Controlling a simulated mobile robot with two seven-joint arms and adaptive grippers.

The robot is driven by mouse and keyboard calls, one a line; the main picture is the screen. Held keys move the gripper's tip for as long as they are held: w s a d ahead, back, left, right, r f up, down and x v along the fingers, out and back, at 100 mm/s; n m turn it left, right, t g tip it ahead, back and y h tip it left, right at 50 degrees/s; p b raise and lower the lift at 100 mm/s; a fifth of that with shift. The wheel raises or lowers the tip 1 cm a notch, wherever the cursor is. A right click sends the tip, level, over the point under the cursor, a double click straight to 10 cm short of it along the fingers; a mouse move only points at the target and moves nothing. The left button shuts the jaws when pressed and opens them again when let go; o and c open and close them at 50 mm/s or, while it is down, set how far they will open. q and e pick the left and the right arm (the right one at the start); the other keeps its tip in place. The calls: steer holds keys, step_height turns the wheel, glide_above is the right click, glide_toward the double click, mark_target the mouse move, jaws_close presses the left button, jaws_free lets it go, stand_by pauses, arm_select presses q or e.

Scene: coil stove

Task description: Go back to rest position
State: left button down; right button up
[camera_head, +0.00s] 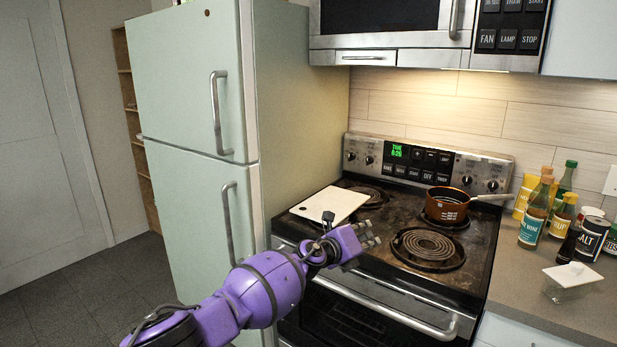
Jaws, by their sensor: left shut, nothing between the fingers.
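My left gripper (370,234) is at the end of my purple arm, which comes in from the lower left. It is shut and empty, above the front edge of the coil stove (385,268). A white board (330,204) lies on the left side of the stove top, just behind the gripper. A copper-coloured pot (447,205) with a metal handle stands on the back right of the stove. The front right coil burner (428,246) is bare. My right gripper is not in view.
A pale green fridge (192,90) stands left of the stove. A microwave (385,22) hangs above. The right counter (555,308) holds several bottles, a salt can (590,238) and a small clear container with a white top (570,280). The floor (85,290) at left is clear.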

arm_select(q)
steer(key=s+a+f+n+t+y, duration=0.1)
steer(key=s+a+f+n+y, duration=0.1)
steer(key=s+a+f+n, duration=0.6)
steer(key=s+a+f+n+y+p, duration=0.1)
steer(key=s+a+f+n+y, duration=0.15)
steer(key=s+f+n, duration=0.5)
steer(key=s+a+f+n+t+y, duration=0.15)
steer(key=s+a+f+n, duration=0.35)
steer(key=s+n, duration=0.6)
steer(key=s+a+f+n+g+y, duration=0.1)
steer(key=s+a+f+n, duration=0.2)
steer(key=s+a, duration=0.4)
steer(key=s+a+f+n+g+y+p, duration=0.1)
steer(key=s+a+f, duration=0.4)
steer(key=s, duration=1.1)
steer(key=s+a+f+n+g+y, duration=0.3)
steer(key=s+a+f+n, duration=0.2)
steer(key=s+a, duration=0.3)
steer(key=s, duration=0.3)
steer(key=shift+s+a, duration=0.3)
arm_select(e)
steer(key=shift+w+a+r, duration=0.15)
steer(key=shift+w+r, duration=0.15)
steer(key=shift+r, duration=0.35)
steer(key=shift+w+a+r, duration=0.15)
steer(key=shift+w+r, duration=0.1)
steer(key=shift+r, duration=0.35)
